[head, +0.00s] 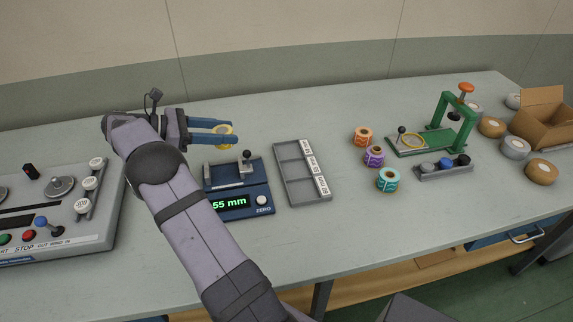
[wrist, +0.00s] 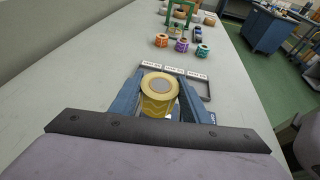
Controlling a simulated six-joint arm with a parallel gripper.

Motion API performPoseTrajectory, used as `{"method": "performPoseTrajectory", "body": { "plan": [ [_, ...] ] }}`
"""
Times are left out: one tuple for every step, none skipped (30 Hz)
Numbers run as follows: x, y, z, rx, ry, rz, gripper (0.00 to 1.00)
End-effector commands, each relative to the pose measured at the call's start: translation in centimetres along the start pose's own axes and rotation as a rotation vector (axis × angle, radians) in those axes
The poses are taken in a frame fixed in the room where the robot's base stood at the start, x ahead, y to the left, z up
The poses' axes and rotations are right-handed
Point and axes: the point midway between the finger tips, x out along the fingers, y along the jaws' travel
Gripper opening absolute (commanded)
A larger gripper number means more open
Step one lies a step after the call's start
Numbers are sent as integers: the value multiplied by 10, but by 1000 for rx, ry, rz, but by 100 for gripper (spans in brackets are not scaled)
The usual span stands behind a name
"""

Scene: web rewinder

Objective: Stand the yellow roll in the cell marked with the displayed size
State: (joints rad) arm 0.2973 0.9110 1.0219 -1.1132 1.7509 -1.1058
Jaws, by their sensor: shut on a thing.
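My gripper (head: 222,133) is shut on the yellow roll (head: 224,141) and holds it above the table, behind the blue gauge. In the wrist view the yellow roll (wrist: 160,94) sits upright between the two blue fingers. The blue gauge (head: 260,190) shows "55 mm" in green on its display (head: 229,203); its left part is hidden by my arm. To its right lies the grey tray (head: 279,177) with three cells in a row, all empty. White labels (head: 315,171) run along its right edge, too small to read. The tray (wrist: 209,91) shows beyond the roll in the wrist view.
Orange (head: 363,137), purple (head: 374,156) and teal (head: 388,180) rolls stand right of the tray. A grey control panel (head: 60,215) is at left.

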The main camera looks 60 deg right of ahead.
Motion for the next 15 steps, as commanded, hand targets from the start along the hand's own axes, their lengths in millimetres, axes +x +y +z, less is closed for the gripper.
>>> {"method": "performPoseTrajectory", "body": {
  "plan": [
    [7,-1,17,12,1,-21,15],
    [12,-2,25,18,1,-33,15],
    [18,-3,36,26,1,-51,15],
    [22,-5,46,31,1,-66,15],
    [27,-6,55,36,0,-80,15],
    [35,-9,69,44,0,-101,15],
    [41,-13,79,49,0,-118,15],
    [48,-18,89,54,0,-135,15],
    [58,-25,101,62,0,-160,15],
    [66,-32,110,69,0,-177,15],
    [74,-38,119,74,0,-194,15],
    [84,-48,131,81,0,-213,15],
    [92,-56,140,85,0,-226,15],
    [100,-63,149,88,0,-236,15],
    [110,-72,159,91,0,-242,15]
  ]
}}
